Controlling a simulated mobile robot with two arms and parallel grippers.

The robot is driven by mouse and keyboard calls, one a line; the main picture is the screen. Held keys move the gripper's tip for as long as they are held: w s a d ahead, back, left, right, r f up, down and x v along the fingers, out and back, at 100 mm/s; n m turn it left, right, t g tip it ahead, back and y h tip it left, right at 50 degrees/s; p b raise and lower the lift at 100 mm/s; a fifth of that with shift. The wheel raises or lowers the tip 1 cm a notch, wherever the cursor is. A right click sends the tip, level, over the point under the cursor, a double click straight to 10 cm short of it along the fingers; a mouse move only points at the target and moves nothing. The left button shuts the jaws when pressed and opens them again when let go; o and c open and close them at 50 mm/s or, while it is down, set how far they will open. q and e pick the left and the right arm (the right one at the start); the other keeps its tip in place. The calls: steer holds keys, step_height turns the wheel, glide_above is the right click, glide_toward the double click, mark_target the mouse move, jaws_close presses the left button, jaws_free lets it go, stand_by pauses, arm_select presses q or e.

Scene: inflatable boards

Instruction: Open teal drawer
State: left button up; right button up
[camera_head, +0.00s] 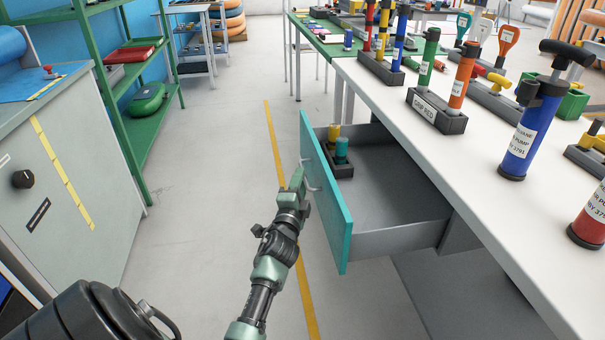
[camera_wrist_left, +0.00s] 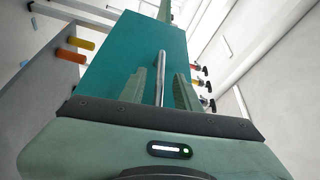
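The teal drawer (camera_head: 327,200) is pulled well out from under the white workbench, its grey inside showing in the head view. A thin metal handle (camera_head: 311,176) is on its teal front. The teal front (camera_wrist_left: 122,55) also fills much of the left wrist view. My left gripper (camera_head: 298,180) is at the handle. In the left wrist view its two fingers (camera_wrist_left: 162,78) stand apart, one on each side of the handle bar (camera_wrist_left: 161,68), with gaps visible beside the bar. My right gripper is not in view.
A small dark holder with a yellow and a teal cylinder (camera_head: 342,150) sits in the drawer. The white workbench (camera_head: 475,180) carries several pumps. A grey cabinet (camera_head: 70,190) and green shelving (camera_head: 100,80) stand left. The floor (camera_head: 210,170) between is clear.

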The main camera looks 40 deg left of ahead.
arm_select(q)
steer(key=v, duration=0.4)
steer(key=shift+w, duration=0.1)
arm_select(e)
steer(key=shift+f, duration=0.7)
